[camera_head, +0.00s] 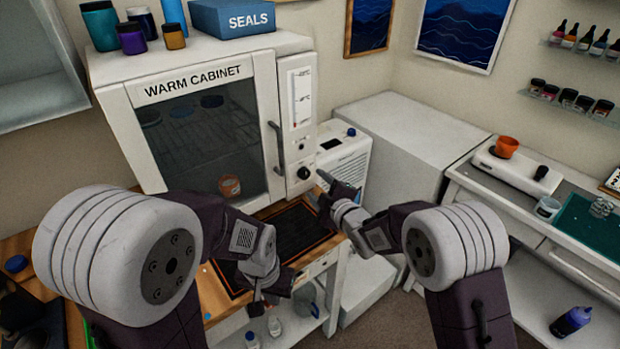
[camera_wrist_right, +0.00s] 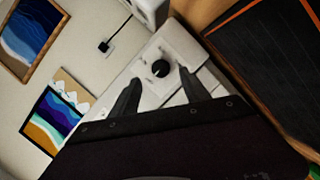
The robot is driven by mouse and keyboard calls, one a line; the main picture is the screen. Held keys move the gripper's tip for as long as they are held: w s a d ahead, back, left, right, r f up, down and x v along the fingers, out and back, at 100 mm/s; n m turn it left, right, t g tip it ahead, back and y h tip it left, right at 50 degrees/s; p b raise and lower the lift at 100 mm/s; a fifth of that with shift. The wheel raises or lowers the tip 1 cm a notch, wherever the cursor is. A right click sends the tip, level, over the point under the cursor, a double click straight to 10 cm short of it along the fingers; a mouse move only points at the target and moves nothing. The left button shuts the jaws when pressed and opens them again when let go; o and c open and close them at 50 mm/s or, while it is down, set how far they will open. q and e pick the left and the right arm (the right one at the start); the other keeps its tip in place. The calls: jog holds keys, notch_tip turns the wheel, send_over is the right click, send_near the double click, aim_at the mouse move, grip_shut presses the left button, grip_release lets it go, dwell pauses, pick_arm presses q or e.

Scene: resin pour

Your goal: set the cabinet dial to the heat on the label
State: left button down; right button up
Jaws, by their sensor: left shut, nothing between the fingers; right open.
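The white warm cabinet (camera_head: 195,87) has a glass door and a control panel on its right side. A round black dial (camera_head: 304,173) sits low on that panel, and it also shows in the right wrist view (camera_wrist_right: 160,68). Its setting is too small to read. My right gripper (camera_head: 328,183) is open beside the panel, with the dial between its fingers in the wrist picture but apart from them. My left gripper (camera_head: 262,302) is shut and empty, low in front of the cabinet. A jar with an orange label (camera_head: 230,186) shows behind the glass; its writing is unreadable.
A vertical gauge strip (camera_head: 301,97) with a red column is above the dial. The door handle (camera_head: 277,148) sticks out left of it. A dark framed mat (camera_head: 292,232) lies below the cabinet. A white machine (camera_head: 345,158) stands close on the right.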

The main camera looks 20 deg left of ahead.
aim_at(306, 175)
jog(key=x, duration=0.5)
jog(key=shift+s+a+p, duration=0.15)
jog(key=shift+p, duration=0.15)
jog(key=shift+w+a+f, duration=0.15)
jog(key=shift+w+a, duration=0.05)
jog(key=shift+w, duration=0.2)
grip_shut()
